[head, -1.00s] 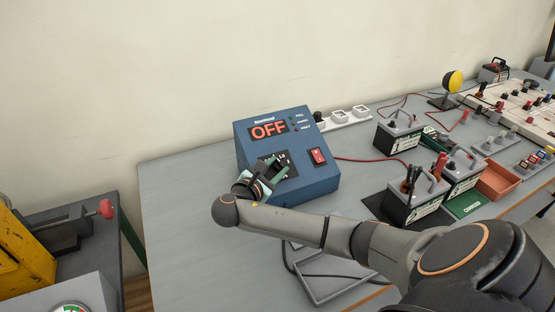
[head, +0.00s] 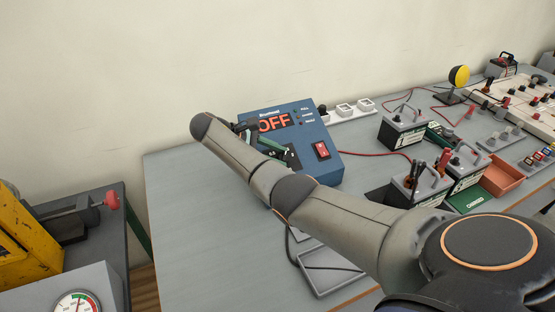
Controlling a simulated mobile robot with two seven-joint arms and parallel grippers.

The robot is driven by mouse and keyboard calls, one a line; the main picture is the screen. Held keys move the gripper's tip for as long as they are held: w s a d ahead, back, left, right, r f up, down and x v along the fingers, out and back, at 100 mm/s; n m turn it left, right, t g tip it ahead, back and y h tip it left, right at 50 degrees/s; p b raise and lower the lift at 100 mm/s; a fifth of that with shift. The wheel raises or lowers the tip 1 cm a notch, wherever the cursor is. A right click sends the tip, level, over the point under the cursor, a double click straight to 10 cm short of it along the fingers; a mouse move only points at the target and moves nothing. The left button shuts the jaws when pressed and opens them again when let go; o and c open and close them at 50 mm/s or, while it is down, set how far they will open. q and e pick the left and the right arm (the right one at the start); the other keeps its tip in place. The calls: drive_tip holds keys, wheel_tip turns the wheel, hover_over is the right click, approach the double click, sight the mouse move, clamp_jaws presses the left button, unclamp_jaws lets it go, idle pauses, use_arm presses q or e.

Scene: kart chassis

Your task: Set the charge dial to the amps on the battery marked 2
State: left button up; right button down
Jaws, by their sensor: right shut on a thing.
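The blue charger (head: 310,125) stands on the grey bench, and its display (head: 275,121) reads OFF in red. A red rocker switch (head: 321,150) sits on the right of its sloping front. My right gripper (head: 284,150) is at the dial panel, shut on the charge dial. The dial and most of its scale are hidden by the gripper and wrist. Grey-topped batteries stand right of the charger: one at the back (head: 402,132), one at the front (head: 414,190) and one beside it (head: 467,171). Their numbers and amps are too small to read. My left gripper is out of view.
A red cable runs from the charger toward the batteries. A socket strip (head: 349,113) lies behind it, and an orange tray (head: 502,177) lies right of the batteries. A grey tray (head: 330,276) is at the front. The bench left of the charger is clear.

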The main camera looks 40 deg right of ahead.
drive_tip(key=shift+d+m+g+y+b, duration=0.15)
drive_tip(key=shift+m+g+y+b, duration=0.45)
drive_tip(key=shift+m+y+b, duration=0.4)
drive_tip(key=c, duration=0.5)
unclamp_jaws()
drive_tip(key=shift+d, duration=0.1)
drive_tip(key=shift+r, duration=0.1)
